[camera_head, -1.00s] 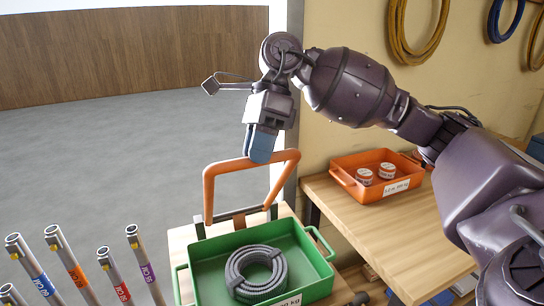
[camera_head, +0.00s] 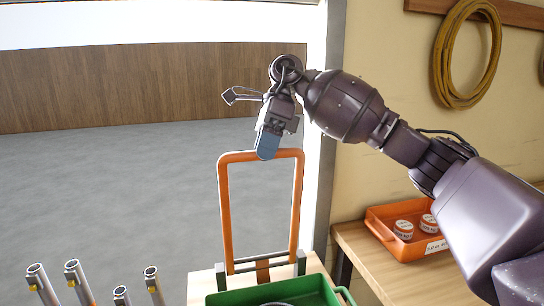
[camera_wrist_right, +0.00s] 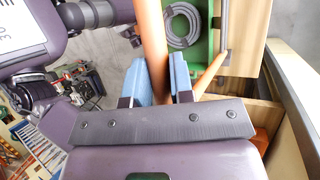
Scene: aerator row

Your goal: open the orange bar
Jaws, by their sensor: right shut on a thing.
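The orange bar (camera_head: 225,212) is a hoop-shaped frame. It stands nearly upright at the back edge of a wooden stand, its feet at dark brackets behind the green tray. My right gripper (camera_head: 266,152), with blue fingers, is on the hoop's top crosspiece. In the right wrist view the two blue fingers (camera_wrist_right: 164,82) are shut on the orange bar (camera_wrist_right: 152,32), one on each side of it. The fingers hide a short piece of the crosspiece. My left gripper does not show.
A green tray (camera_head: 262,296) sits on the stand; in the right wrist view it holds a coiled grey hose (camera_wrist_right: 181,26). An orange tray (camera_head: 412,246) with two small tins is on a bench at right. Several metal tubes (camera_head: 78,283) stand at lower left. Open floor lies behind.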

